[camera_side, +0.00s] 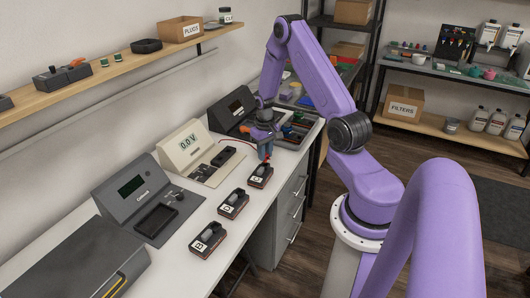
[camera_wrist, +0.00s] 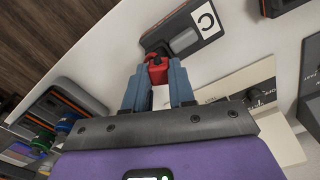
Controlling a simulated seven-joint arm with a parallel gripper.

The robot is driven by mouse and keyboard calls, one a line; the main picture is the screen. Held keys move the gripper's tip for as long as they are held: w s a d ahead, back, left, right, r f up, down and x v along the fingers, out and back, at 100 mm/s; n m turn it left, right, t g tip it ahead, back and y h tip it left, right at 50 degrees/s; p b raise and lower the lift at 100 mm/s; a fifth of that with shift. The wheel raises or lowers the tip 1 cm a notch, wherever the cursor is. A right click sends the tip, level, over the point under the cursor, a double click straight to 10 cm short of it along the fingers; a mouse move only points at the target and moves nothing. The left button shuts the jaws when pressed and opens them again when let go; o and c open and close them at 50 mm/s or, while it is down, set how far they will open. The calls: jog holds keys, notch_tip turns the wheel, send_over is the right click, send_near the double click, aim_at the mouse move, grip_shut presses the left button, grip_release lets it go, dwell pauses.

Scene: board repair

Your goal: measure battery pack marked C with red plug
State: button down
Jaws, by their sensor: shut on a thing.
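The battery pack marked C (camera_wrist: 193,36) lies on the white bench, dark with a white label; in the side view the pack (camera_side: 260,176) is the farthest of three in a row. My gripper (camera_wrist: 157,77) is shut on the red plug (camera_wrist: 157,69), whose front meets the dark end of pack C. Whether it is fully seated I cannot tell. In the side view my gripper (camera_side: 265,154) is just above the far end of that pack. A cream meter (camera_side: 187,144) reads 0.0 V, and a thin red lead runs from its side toward my gripper.
Two other packs, a middle one (camera_side: 233,204) and one marked B (camera_side: 208,240), lie nearer on the bench. A grey Comlook-like instrument (camera_side: 137,193) and a dark one (camera_side: 232,108) flank the meter. A dark case (camera_side: 80,262) fills the near end. A shelf (camera_side: 110,78) runs above.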

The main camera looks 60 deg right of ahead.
jog(key=shift+f, duration=1)
dwell(1.7)
jog(key=c, duration=0.6)
grip_release()
jog(key=shift+r, duration=1.6)
jog(key=shift+r, duration=2.9)
